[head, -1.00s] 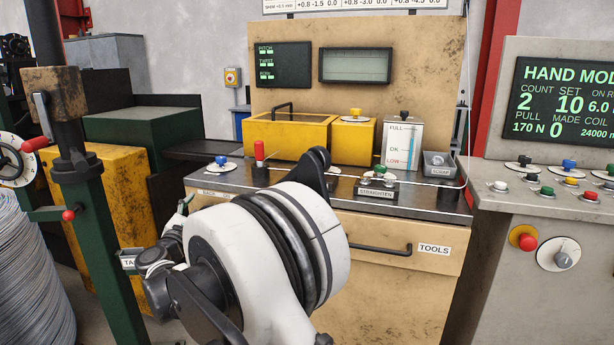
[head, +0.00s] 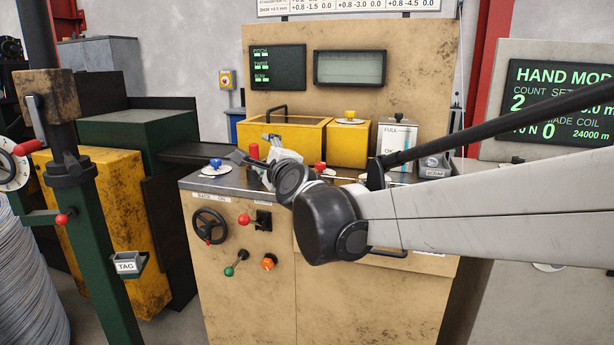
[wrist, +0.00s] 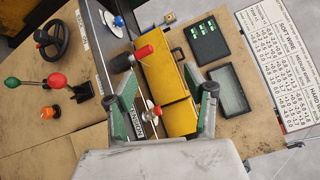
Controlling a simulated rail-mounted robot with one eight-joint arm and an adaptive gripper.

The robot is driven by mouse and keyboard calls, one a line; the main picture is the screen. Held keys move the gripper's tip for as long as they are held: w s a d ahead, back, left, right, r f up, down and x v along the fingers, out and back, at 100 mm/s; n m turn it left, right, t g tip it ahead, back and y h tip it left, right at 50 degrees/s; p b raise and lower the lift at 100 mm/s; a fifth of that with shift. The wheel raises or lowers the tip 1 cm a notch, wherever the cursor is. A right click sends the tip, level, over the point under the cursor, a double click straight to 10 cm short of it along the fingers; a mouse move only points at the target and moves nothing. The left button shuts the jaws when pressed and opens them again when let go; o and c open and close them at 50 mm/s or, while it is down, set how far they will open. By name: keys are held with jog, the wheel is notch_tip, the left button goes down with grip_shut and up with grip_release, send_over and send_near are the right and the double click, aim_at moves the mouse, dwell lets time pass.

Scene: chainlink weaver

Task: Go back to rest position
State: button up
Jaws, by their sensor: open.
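My gripper (wrist: 163,95) is open in the wrist view, with nothing between its two green-and-dark fingers. The wrist view looks at the tan machine (wrist: 150,60) turned on its side. In the head view my gripper (head: 250,160) is small and partly hidden by my own wrist, above the left part of the machine's dark top (head: 215,183). My arm reaches in from the right and covers the right part of the top and the drawer front. I cannot tell how far the fingers are from the knobs below.
A yellow box (head: 290,133) and a red-handled lever (head: 254,151) stand close to my gripper. A blue knob (head: 217,163) is left of it. A handwheel (head: 209,226) is on the front. A green post (head: 90,240) stands left; a grey control console (head: 500,140) is right, partly covered.

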jog(key=s+d+f+n+g+h, duration=0.25)
jog(key=s+d+f+n, duration=0.4)
jog(key=s+d, duration=0.4)
jog(key=s+d+f+n+g+h, duration=0.2)
jog(key=s+d+f+n+g, duration=0.25)
jog(key=s+d+f, duration=0.6)
jog(key=s+d+f+n+g+h, duration=0.2)
jog(key=s+d+f+n, duration=0.5)
jog(key=s, duration=0.6)
notch_tip(320, 180, up, 16)
jog(key=d+m+p, duration=0.1)
jog(key=p, duration=1.3)
jog(key=shift+s+d, duration=0.2)
jog(key=shift+o, duration=0.2)
jog(key=shift+w+r+h, duration=0.1)
jog(key=shift+h, duration=0.15)
